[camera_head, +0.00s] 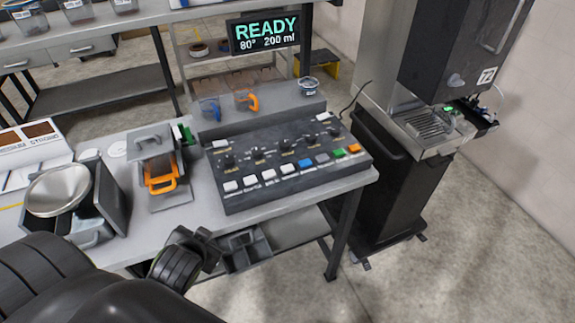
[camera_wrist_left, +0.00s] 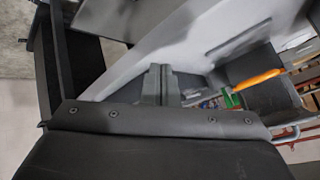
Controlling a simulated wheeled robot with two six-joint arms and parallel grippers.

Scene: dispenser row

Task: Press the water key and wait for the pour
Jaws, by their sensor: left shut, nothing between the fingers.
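The black key panel (camera_head: 290,165) lies on the grey table, with dark knobs behind a front row of keys. The row has several white keys, then a blue key (camera_head: 306,164), a grey key, a green key (camera_head: 338,154) and an orange key (camera_head: 354,148). The labels are too small to read, so I cannot tell which is the water key. The display (camera_head: 264,34) reads READY, 80°, 200 ml. My left gripper (camera_head: 243,248) is low, in front of the panel and apart from the keys. In the left wrist view its fingers (camera_wrist_left: 160,85) are shut and empty.
A metal bowl (camera_head: 58,190) and an orange-handled holder (camera_head: 160,182) stand left of the panel. Cups with blue and orange handles (camera_head: 246,99) stand behind it. A tall dispenser (camera_head: 452,50) with a drip tray (camera_head: 425,125) is at right. The table's front edge is near my arm.

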